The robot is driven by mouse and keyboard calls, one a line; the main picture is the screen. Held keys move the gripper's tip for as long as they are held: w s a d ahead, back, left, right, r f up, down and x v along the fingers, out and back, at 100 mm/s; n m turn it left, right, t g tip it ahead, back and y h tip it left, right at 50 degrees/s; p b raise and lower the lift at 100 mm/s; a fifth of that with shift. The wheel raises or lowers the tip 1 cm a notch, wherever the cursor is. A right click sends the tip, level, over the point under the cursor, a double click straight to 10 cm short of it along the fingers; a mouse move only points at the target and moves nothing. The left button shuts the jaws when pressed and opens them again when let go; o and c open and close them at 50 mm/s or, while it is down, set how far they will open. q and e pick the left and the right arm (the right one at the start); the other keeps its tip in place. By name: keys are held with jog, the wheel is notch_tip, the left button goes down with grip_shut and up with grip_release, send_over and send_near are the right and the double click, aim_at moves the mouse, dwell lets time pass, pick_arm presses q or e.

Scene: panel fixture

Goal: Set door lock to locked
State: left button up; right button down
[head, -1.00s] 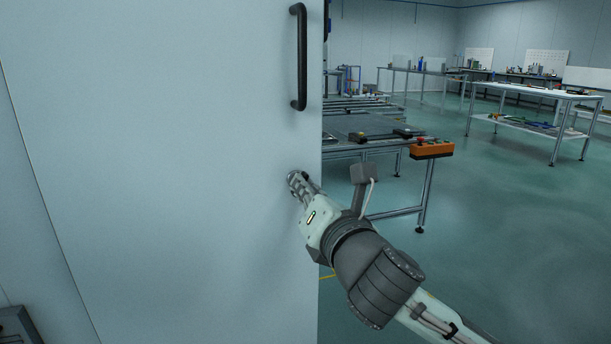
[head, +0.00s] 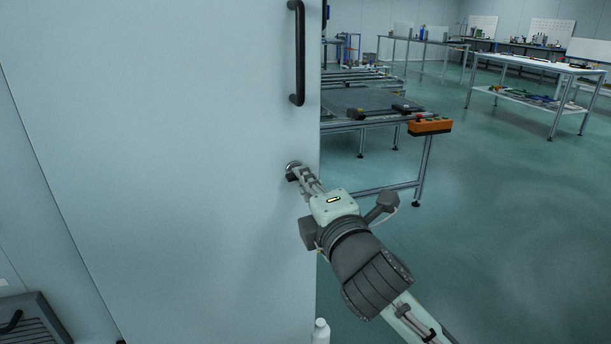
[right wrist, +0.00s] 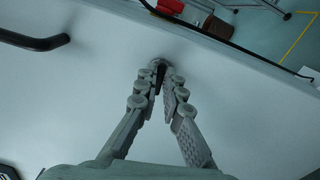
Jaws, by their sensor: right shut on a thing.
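The door lock (head: 292,167) is a small dark round piece on the pale panel, near its right edge and below the black handle. My right gripper (head: 295,173) is at the lock, its fingers closed on it. In the right wrist view the fingertips (right wrist: 162,75) meet around the lock (right wrist: 158,63), which is mostly hidden between them. Whether the lock stands at locked or not cannot be read. My left gripper is not in view.
A black bar handle (head: 298,52) is fixed on the panel (head: 190,180) above the lock. A workbench with an orange control box (head: 430,127) stands behind to the right. Open green floor lies to the right.

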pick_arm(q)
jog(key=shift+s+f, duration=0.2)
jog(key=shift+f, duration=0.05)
pick_arm(e)
jog(key=shift+m, duration=0.7)
jog(key=c, duration=1.7)
grip_release()
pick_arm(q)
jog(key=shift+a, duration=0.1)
pick_arm(e)
jog(key=shift+s, duration=0.1)
jog(key=v, duration=0.7)
jog(key=shift+s, duration=0.15)
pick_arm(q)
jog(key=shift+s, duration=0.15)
